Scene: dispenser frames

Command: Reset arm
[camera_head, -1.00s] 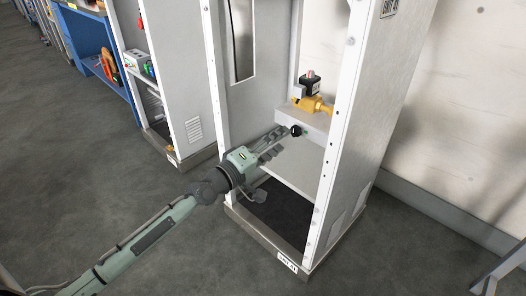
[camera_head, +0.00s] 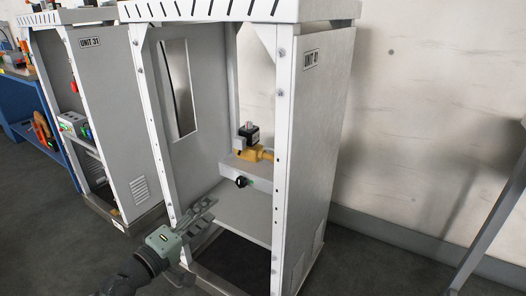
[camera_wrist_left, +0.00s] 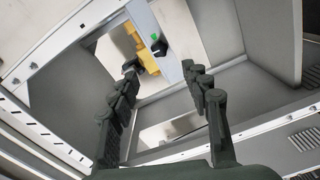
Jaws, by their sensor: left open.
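My left gripper (camera_head: 208,208) is open and empty, at the front opening of the white dispenser frame (camera_head: 318,150) marked UNIT 41. It is below and left of a black round knob (camera_head: 241,182), apart from it. The knob sits on the front of a light shelf block inside the frame. A yellow valve body (camera_head: 258,154) with a black top stands on that block. In the left wrist view, the two dark fingers (camera_wrist_left: 162,75) are spread, with the knob (camera_wrist_left: 160,48) and the yellow part (camera_wrist_left: 143,52) beyond them. My right gripper is not in view.
A second frame (camera_head: 115,130) marked UNIT 31 stands to the left, and a blue shelf unit (camera_head: 52,135) with tools is at the far left. A grey slanted bar (camera_head: 492,225) is at the right. Some bare floor (camera_head: 390,265) lies right of the frame.

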